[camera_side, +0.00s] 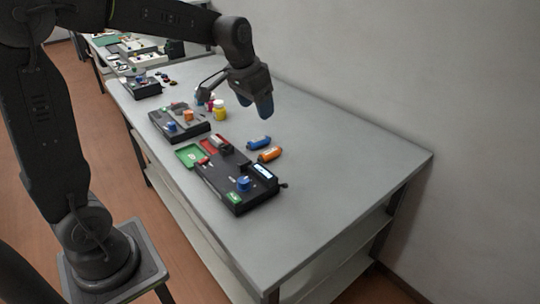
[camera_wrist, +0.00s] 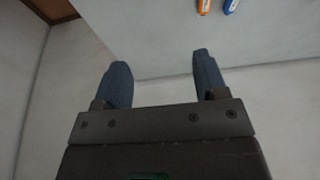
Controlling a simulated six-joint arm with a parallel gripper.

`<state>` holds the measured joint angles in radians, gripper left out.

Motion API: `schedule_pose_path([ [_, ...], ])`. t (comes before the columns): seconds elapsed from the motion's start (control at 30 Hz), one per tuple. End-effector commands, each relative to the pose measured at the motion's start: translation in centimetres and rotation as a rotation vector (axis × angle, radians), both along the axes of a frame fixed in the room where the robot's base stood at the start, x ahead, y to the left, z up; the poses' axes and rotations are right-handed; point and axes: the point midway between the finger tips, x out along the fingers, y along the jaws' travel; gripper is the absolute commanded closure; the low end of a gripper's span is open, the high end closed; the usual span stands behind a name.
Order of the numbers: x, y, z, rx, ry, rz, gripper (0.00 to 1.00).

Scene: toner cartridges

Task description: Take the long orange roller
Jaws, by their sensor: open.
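The long orange roller (camera_side: 269,154) lies on the grey table, beside the black cartridge unit (camera_side: 235,182). It also shows in the wrist view (camera_wrist: 204,6), cut off by the top edge. A blue roller (camera_side: 259,143) lies close beside it, and it too shows at the top of the wrist view (camera_wrist: 231,6). My gripper (camera_side: 256,108) is in the air above the table, behind the rollers in the side view. Its two blue fingers are apart with nothing between them in the wrist view (camera_wrist: 161,62).
A green tray (camera_side: 188,156) sits left of the cartridge unit. A second black unit (camera_side: 178,122) and a yellow-topped bottle (camera_side: 219,110) stand farther back. The table's right side is clear. A wall (camera_side: 400,80) runs along the far long edge.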

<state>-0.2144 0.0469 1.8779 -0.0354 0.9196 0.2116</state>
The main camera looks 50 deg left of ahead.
Motion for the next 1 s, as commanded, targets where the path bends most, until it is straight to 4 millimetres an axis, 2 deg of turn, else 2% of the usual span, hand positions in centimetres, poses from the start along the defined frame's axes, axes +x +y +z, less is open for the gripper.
schedule_pose_path([
  [0.03, 1.9, 1.4, -1.3, -0.003, 0.025, 0.006, 0.34],
  [0.2, 7.1, 5.8, -5.8, -0.012, 0.081, 0.013, 0.34],
  [0.4, 10.8, 10.0, -11.1, -0.027, 0.129, 0.016, 0.34],
  [0.6, 12.0, 11.7, -13.6, -0.033, 0.146, 0.016, 0.34],
  [0.77, 12.3, 11.8, -15.7, -0.035, 0.15, 0.016, 0.34],
  [1.0, 13.0, 11.8, -20.2, -0.034, 0.149, 0.015, 0.34],
])
